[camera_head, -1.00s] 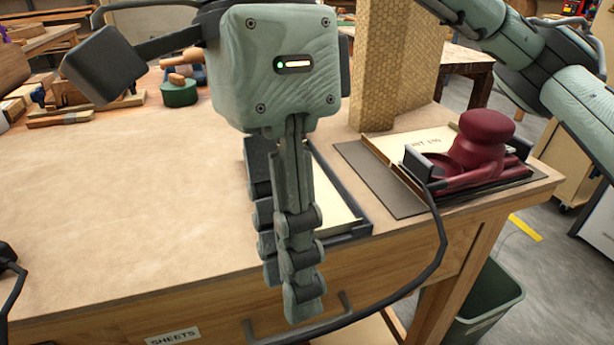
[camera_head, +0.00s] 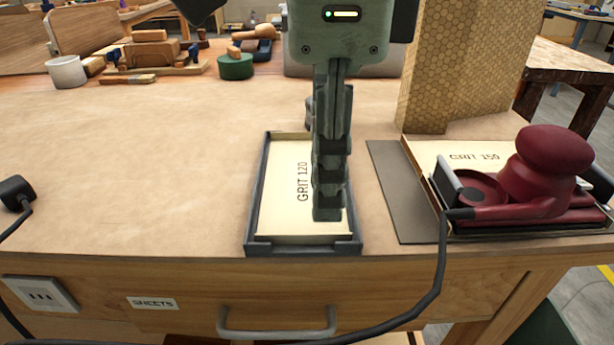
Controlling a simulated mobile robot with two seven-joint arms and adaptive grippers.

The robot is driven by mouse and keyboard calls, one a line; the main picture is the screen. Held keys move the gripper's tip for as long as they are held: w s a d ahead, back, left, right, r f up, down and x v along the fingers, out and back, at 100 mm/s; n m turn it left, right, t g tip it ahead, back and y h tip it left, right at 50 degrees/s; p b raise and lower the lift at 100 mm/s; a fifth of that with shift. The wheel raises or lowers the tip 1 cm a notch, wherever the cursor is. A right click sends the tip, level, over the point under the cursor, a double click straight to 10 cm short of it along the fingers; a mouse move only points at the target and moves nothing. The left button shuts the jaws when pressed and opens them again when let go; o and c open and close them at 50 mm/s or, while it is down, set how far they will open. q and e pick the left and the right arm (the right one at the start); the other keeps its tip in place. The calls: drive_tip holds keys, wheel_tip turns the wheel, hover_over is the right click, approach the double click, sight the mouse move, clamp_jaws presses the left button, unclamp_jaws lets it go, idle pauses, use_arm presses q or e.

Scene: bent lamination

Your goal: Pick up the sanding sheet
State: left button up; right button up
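A pale sanding sheet marked GRIT 120 (camera_head: 283,195) lies flat in a dark shallow tray (camera_head: 253,205) near the table's front edge. My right gripper (camera_head: 328,216) points down over the right part of this sheet and hides some of it. Its fingers line up one behind the other from here, so their opening is hidden. I cannot tell whether the fingertips touch the sheet. A second sheet, marked GRIT 150 (camera_head: 440,154), lies at the right, partly under a dark red sander (camera_head: 545,165). My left gripper is not in view.
The sander's black cable (camera_head: 438,275) hangs over the front edge. A dark mat (camera_head: 395,190) lies under the GRIT 150 sheet. A tall honeycomb-patterned block (camera_head: 465,65) stands behind it. A drawer handle (camera_head: 275,330) is below.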

sight(317, 233)
drive_tip(key=f, duration=0.4)
drive_tip(key=shift+w+a+f, duration=0.15)
drive_tip(key=shift+a+f, duration=0.15)
drive_tip(key=shift+f, duration=0.5)
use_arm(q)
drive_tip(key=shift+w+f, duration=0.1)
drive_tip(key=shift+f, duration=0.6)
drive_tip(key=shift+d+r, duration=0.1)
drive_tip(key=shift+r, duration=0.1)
use_arm(e)
clamp_jaws()
